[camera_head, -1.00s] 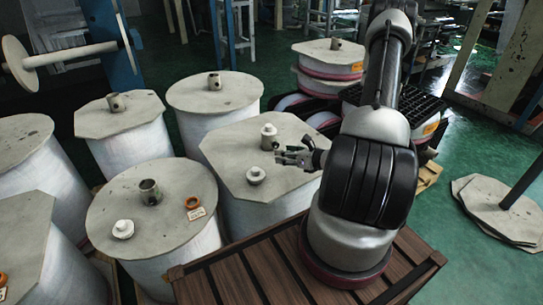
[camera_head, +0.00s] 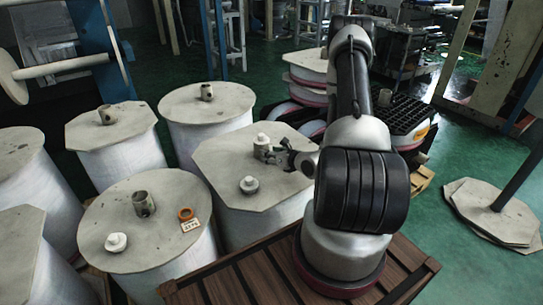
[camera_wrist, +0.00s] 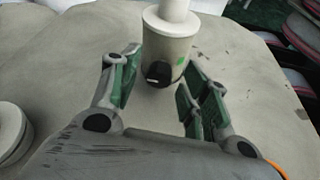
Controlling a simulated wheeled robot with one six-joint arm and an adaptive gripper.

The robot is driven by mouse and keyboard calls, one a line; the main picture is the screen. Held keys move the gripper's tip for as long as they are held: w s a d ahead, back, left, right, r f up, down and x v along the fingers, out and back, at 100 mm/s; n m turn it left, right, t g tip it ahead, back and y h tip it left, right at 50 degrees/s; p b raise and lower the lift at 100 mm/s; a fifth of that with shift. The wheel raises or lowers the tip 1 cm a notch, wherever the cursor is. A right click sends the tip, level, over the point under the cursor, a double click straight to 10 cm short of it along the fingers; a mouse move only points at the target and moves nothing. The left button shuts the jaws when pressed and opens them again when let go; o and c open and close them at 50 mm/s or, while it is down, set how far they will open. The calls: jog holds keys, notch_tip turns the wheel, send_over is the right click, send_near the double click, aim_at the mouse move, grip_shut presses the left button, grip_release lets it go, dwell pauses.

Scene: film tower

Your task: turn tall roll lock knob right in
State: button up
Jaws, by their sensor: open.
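The tall roll (camera_head: 215,160) with an octagonal grey top stands left of my arm in the head view. A grey core tube (camera_head: 263,153) with a white stepped plug (camera_head: 262,139) rises from its top. In the wrist view, the lock knob (camera_wrist: 158,73), small and black with a white mark, sits low on the side of the core tube (camera_wrist: 168,52) facing me. A green patch is beside it. My gripper (camera_wrist: 160,66) is open, one finger to each side of the knob; I cannot tell whether either touches. In the head view my gripper (camera_head: 282,157) is right of the tube.
A loose white plug (camera_head: 249,185) lies on the same top, in front of the tube. Another roll (camera_head: 170,215) with an orange ring (camera_head: 185,214) stands at the front left. More rolls crowd the left. A black crate (camera_head: 405,115) stands behind my arm.

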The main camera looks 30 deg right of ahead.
grip_shut()
jog(key=m+y, duration=0.1)
jog(key=m, duration=0.1)
jog(key=m+y, duration=0.1)
jog(key=m, duration=0.1)
jog(key=shift+d+f+t+y, duration=0.15)
jog(key=shift+d+t+y, duration=0.05)
jog(key=shift+t+y, duration=0.1)
jog(key=m+t+y, duration=0.1)
jog(key=m, duration=0.2)
jog(key=shift+f+m+y, duration=0.15)
jog(key=shift+m+y, duration=0.15)
jog(key=shift+y, duration=0.1)
dwell(0.4)
grip_release()
